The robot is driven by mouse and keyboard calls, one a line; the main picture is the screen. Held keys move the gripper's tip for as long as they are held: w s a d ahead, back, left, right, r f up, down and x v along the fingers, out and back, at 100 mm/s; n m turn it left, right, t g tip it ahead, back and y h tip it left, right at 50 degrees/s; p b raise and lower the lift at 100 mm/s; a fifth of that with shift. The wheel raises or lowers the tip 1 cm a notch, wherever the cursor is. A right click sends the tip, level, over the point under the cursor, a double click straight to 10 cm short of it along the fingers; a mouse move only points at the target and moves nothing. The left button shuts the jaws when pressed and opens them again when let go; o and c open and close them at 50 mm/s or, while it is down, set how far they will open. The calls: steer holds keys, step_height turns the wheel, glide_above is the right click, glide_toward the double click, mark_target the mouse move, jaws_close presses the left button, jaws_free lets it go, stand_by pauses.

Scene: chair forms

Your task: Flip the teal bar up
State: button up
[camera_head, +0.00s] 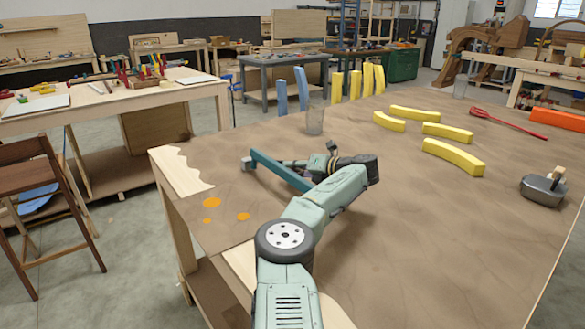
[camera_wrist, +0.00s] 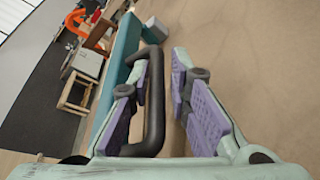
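The teal bar (camera_head: 280,171) lies low and slanting over the left part of the brown-topped table, with a grey block (camera_head: 248,163) at its far end. The wrist view shows the teal bar (camera_wrist: 121,62) on the left with a black U-shaped handle (camera_wrist: 156,105) on its side. My gripper (camera_wrist: 162,68) has its purple-padded fingers apart, with the handle between them. The handle lies close to the left finger, and a gap shows to the right finger. I cannot tell if they touch.
A clear cup (camera_head: 315,120) stands behind the bar. Yellow curved pieces (camera_head: 453,156), a red tool (camera_head: 508,122) and a dark iron-like tool (camera_head: 543,190) lie to the right. Upright blue (camera_head: 302,88) and yellow (camera_head: 355,84) pieces stand along the far edge. The table's middle is clear.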

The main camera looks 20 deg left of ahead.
steer(key=shift+o, duration=1.2)
steer(key=shift+a, duration=0.1)
steer(key=v, duration=1.2)
steer(key=shift+f, duration=0.1)
